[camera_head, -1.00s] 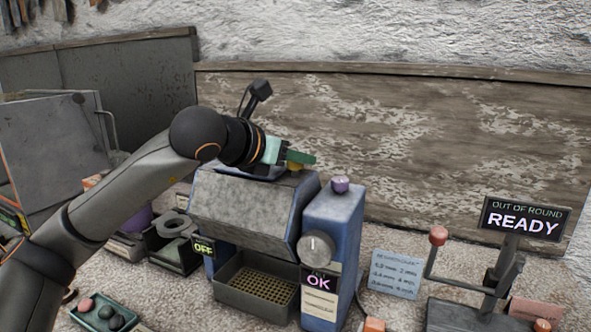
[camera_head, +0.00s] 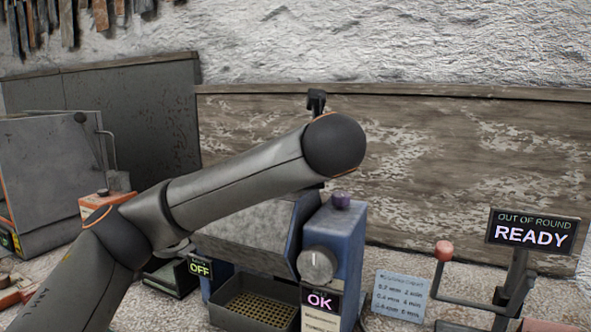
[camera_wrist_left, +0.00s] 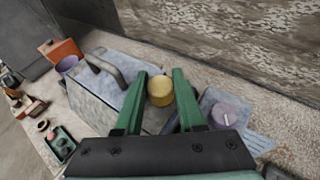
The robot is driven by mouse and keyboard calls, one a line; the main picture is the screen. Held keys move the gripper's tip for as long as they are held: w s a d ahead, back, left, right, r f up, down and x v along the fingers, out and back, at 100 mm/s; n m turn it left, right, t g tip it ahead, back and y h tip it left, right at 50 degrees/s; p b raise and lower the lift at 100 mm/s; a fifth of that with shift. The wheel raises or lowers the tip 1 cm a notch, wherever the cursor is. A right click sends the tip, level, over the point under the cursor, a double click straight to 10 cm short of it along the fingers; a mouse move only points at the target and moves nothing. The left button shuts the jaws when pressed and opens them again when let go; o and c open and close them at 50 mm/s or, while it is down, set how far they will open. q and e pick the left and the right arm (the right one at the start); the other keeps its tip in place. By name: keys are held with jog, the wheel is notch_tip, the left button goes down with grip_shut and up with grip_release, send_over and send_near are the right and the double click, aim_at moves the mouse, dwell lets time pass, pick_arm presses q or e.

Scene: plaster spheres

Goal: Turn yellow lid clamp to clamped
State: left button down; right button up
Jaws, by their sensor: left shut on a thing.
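The yellow lid clamp (camera_wrist_left: 160,91) is a round knob on top of the blue-grey machine, near the right end of its lid (camera_wrist_left: 105,80). My left gripper (camera_wrist_left: 161,76) has its green fingers on either side of the knob and is shut on it. In the head view my left arm crosses in front of the machine (camera_head: 245,240), so the gripper and the clamp are hidden there. I cannot tell from the knob's round top how far it is turned. My right gripper is in neither view.
A wooden backboard (camera_head: 460,160) stands behind. A READY display (camera_head: 531,233) is at right.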

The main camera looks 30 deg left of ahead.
pick_arm(q)
jog(key=shift+n+g+y, duration=0.5)
jog(key=shift+n, duration=0.1)
jog(key=shift+f+n+g+p, duration=0.15)
jog(key=shift+n+g+p, duration=0.15)
jog(key=shift+g, duration=0.1)
jog(key=c, duration=1)
grip_release()
jog(key=o, duration=0.5)
jog(key=shift+d, duration=0.1)
jog(key=b+v, duration=0.1)
jog(key=v, duration=1.1)
jog(key=shift+s+d+b, duration=0.15)
jog(key=shift+d+b, duration=0.05)
jog(key=shift+b, duration=0.15)
